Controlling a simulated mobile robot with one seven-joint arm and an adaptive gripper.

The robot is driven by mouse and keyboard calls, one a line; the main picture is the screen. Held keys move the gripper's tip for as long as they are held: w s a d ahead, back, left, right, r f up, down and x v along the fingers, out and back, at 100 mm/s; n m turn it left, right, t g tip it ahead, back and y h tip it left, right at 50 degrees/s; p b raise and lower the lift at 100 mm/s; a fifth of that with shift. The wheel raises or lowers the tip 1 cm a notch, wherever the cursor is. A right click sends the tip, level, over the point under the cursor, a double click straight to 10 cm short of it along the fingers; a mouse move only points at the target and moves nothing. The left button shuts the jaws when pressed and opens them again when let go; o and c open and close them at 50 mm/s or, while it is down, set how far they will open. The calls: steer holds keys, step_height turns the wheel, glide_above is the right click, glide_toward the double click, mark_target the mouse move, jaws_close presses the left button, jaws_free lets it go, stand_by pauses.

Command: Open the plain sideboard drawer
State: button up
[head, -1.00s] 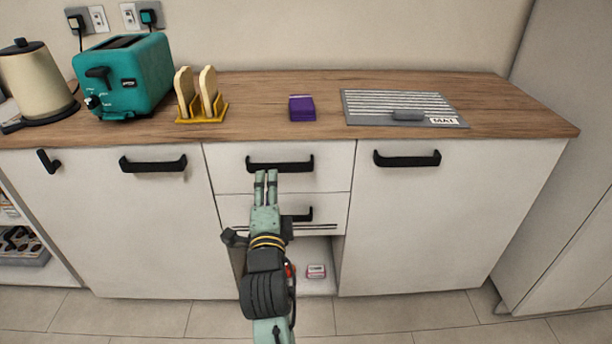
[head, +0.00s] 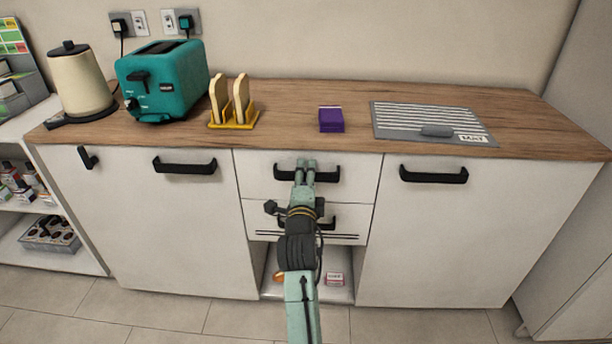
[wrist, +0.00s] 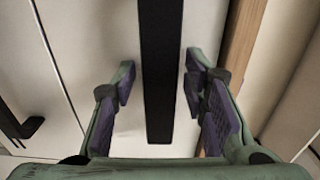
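The sideboard has two white drawers in its middle column. The upper drawer (head: 350,187) has a plain front and looks shut. The lower drawer (head: 345,225) has dark stripes along its front. The upper drawer's black bar handle (head: 327,174) lies behind my fingertips in the head view. My gripper (head: 305,165) is in front of it. In the wrist view my gripper (wrist: 158,88) is open, with one finger on each side of the black handle (wrist: 160,65). A gap shows on both sides, so it grips nothing.
White doors with black handles (head: 185,166) (head: 433,175) flank the drawers. On the wooden top (head: 285,110) stand a kettle (head: 82,85), a teal toaster (head: 165,85), a toast rack (head: 233,120), a purple box (head: 331,119) and a grey mat (head: 432,122). An open niche is below.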

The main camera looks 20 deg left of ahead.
jaws_close()
stand_by(0.5)
stand_by(0.3)
